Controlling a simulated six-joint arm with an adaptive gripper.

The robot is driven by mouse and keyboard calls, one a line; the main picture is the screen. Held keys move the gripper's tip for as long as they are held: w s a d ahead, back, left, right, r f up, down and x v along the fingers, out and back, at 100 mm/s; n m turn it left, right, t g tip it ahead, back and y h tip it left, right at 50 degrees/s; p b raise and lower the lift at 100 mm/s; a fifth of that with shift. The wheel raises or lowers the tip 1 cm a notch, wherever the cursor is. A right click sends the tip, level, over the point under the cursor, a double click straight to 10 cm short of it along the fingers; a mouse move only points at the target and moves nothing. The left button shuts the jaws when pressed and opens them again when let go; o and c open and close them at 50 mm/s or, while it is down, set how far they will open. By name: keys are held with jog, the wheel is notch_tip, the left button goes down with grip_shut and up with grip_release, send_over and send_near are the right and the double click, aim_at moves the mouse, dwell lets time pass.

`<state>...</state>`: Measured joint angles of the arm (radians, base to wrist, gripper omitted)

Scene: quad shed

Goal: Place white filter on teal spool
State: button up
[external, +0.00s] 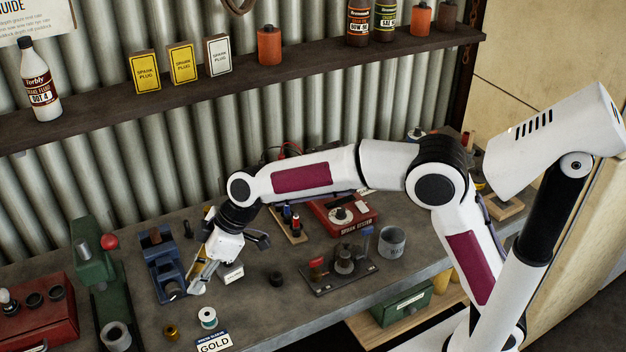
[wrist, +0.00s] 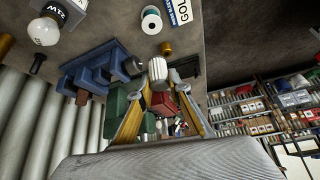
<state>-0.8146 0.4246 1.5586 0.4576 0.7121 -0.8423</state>
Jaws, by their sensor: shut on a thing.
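The white filter (wrist: 159,75), a pale ribbed cylinder, is between the two yellow fingertips of my gripper (wrist: 160,90) in the wrist view. My gripper is shut on it. In the external view my gripper (external: 198,283) points down above the bench beside the blue vise, and the filter is hard to make out there. The teal spool (external: 208,318) stands on the bench toward the front, below my gripper in the picture, with pale flanges and a teal band. It also shows in the wrist view (wrist: 151,20), apart from the filter. Nothing is seen on the spool.
A GOLD card (external: 214,342) lies just in front of the spool, and a small brass piece (external: 170,331) stands left of it. The blue vise (external: 163,262) and a green press (external: 97,270) are to the left. A dark stand (external: 338,275) is to the right.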

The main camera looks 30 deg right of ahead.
jog(key=shift+f, duration=2.5)
jog(key=shift+f, duration=1.85)
jog(key=shift+f, duration=0.1)
jog(key=o, duration=0.9)
jog(key=shift+c, duration=0.2)
